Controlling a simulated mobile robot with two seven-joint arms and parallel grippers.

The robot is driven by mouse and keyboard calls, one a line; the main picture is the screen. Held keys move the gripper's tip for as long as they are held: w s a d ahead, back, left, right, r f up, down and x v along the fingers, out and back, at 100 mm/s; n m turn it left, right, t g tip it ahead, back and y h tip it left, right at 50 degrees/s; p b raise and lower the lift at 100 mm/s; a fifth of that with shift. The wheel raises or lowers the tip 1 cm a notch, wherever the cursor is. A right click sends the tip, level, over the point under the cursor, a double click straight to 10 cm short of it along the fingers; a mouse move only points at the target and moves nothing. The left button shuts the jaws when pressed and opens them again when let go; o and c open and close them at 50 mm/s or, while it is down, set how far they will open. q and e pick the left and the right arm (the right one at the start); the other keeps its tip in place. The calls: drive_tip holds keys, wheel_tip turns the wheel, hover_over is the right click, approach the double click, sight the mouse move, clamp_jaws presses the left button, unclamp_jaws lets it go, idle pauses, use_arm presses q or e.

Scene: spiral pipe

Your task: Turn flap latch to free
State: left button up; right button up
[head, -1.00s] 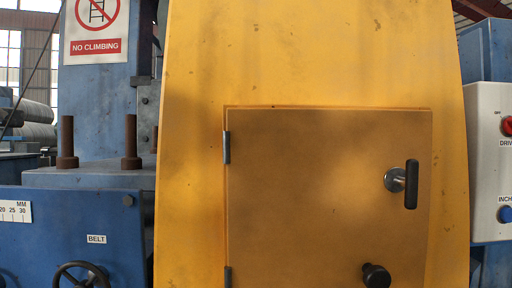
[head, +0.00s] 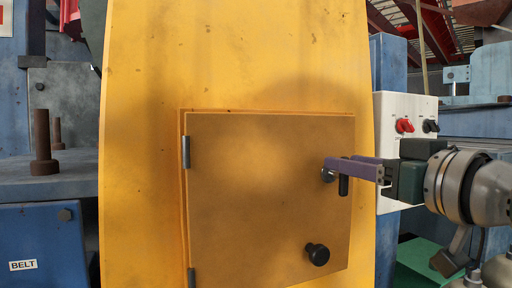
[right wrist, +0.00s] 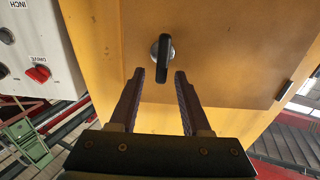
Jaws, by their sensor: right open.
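The flap (head: 260,200) is a closed square door in the yellow panel, hinged on its left edge in the head view. Its latch (head: 343,187) is a black bar handle on a round metal base near the flap's right edge, partly hidden by my gripper. In the right wrist view the latch (right wrist: 163,58) stands about upright, just beyond and between the fingertips. My right gripper (head: 328,163) comes in from the right. It is open, and its fingertips (right wrist: 159,74) lie on either side of the latch's lower end; contact is not visible. My left gripper is not in view.
A black round knob (head: 318,254) sticks out of the flap below the latch. A white control box (head: 390,108) with a red switch (head: 404,126) stands just right of the panel, close behind my right gripper. Blue machinery (head: 45,240) is at left.

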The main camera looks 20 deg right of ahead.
drive_tip(key=shift+w+f, duration=0.1)
drive_tip(key=shift+w, duration=0.75)
clamp_jaws()
